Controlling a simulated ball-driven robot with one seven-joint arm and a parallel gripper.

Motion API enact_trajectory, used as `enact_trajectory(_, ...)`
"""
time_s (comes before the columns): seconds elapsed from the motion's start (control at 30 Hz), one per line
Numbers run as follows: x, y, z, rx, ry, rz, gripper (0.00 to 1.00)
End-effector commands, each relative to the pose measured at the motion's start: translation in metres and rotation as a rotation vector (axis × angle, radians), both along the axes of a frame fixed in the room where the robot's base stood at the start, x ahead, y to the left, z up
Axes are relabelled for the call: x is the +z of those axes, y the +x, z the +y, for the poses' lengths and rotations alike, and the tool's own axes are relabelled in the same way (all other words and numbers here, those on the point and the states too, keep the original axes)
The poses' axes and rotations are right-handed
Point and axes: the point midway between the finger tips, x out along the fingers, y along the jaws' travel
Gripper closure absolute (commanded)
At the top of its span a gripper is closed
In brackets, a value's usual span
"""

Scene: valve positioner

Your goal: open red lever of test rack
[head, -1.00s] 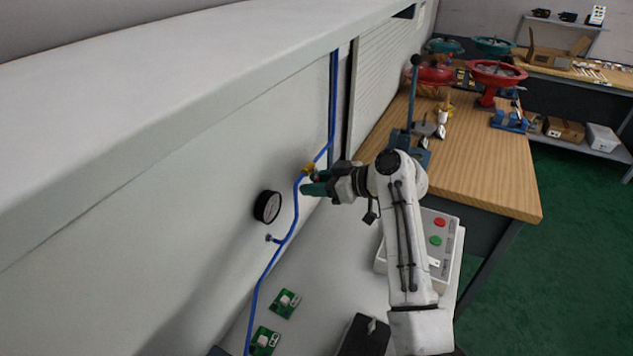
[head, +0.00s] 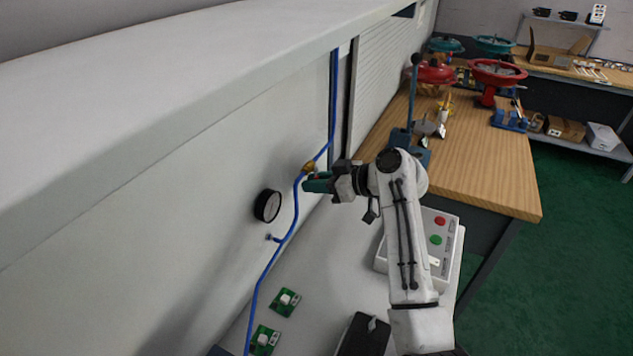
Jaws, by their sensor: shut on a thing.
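A brass valve (head: 309,167) sits on the blue tube (head: 297,188) that runs along the pale panel of the test rack (head: 190,220). A small red part, which looks like the lever (head: 313,175), shows just below the brass body, mostly hidden by my gripper. My gripper (head: 308,183), with green fingers, is at the valve from the right. Its fingers are shut on the red lever, though the contact itself is too small and covered to see clearly.
A black-rimmed gauge (head: 267,206) is on the panel left of the gripper. Green circuit boards (head: 285,302) lie on the grey surface below. A control box (head: 437,240) with red and green buttons stands right, under my arm. A wooden workbench (head: 480,165) with red valve actuators is behind.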

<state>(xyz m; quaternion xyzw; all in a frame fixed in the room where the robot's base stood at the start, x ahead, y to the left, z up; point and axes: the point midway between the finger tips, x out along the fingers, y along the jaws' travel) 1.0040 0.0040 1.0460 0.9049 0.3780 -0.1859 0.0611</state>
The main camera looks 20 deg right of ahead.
Motion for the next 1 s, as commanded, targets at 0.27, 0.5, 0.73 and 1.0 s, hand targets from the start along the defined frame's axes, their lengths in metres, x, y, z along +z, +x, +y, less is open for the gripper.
enact_trajectory(0.27, 0.001, -0.004, 0.003, -0.001, 0.109, 0.111, 1.00)
enact_trajectory(0.5, 0.004, -0.008, 0.008, 0.000, 0.264, 0.265, 1.00)
enact_trajectory(0.73, 0.007, -0.013, 0.012, -0.001, 0.420, 0.420, 1.00)
enact_trajectory(1.0, 0.013, -0.017, 0.017, -0.001, 0.602, 0.602, 1.00)
